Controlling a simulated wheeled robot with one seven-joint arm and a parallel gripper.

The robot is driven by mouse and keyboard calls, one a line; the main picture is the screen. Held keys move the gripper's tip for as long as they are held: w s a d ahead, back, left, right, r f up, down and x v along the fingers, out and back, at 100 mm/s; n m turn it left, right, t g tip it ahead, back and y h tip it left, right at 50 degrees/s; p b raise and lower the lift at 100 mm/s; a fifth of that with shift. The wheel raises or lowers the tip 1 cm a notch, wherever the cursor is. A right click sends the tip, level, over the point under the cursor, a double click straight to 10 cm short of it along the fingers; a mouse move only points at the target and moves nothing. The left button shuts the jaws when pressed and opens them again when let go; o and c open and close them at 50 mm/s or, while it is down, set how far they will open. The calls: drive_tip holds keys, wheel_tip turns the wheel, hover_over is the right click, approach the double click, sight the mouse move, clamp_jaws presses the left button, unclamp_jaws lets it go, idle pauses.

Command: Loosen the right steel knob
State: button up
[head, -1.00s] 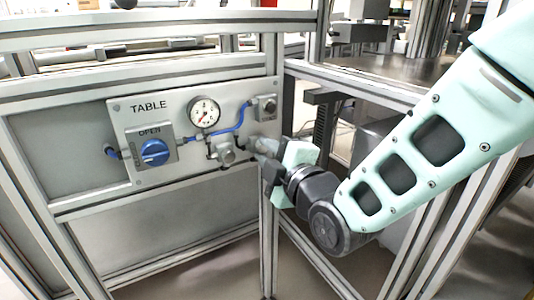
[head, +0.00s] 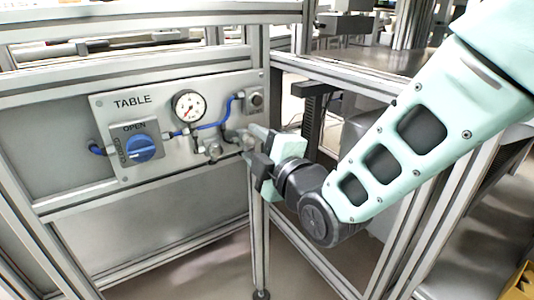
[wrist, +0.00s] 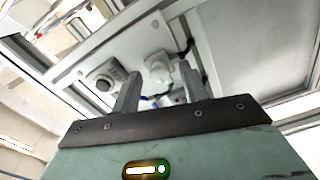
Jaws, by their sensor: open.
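The grey panel (head: 112,122) is marked TABLE. It carries a round gauge (head: 189,107), a blue OPEN knob (head: 140,148) and, along its lower edge, a left steel knob (head: 213,150). The right steel knob (head: 246,141) is beside my fingertips and partly hidden by them in the head view. In the wrist view a pale steel fitting (wrist: 158,70) shows just beyond and between my fingers; which knob it is I cannot tell for sure. My gripper (wrist: 160,92) is open, with nothing visibly held. In the head view my gripper (head: 255,147) is at the panel's right end; contact is unclear.
A square block with a dark round centre (head: 256,100) is at the panel's upper right; blue hoses run nearby. An aluminium frame post (head: 258,230) stands below my gripper. A yellow object (head: 522,283) is at the bottom right. The floor left of the post is clear.

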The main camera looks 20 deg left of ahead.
drive_tip(key=b+v, duration=1.4)
drive_tip(key=v, duration=0.3)
drive_tip(key=shift+b, duration=0.4)
drive_tip(key=shift+s+d, duration=0.1)
drive_tip(key=shift+d, duration=0.1)
drive_tip(key=s+d+f+m+g+h+p, duration=0.2)
drive_tip(key=d+f+m+g+h+p, duration=0.4)
drive_tip(key=d+f+m+h+p, duration=0.25)
drive_tip(key=s+d+f+m+g+h+p, duration=0.2)
drive_tip(key=s+d+m+g+h+p, duration=0.3)
drive_tip(key=s+d+m, duration=0.4)
wheel_tip(320, 180, up, 38)
drive_tip(key=p, duration=3.6)
drive_tip(key=shift+w+f+g, duration=0.2)
drive_tip(key=shift+g, duration=0.2)
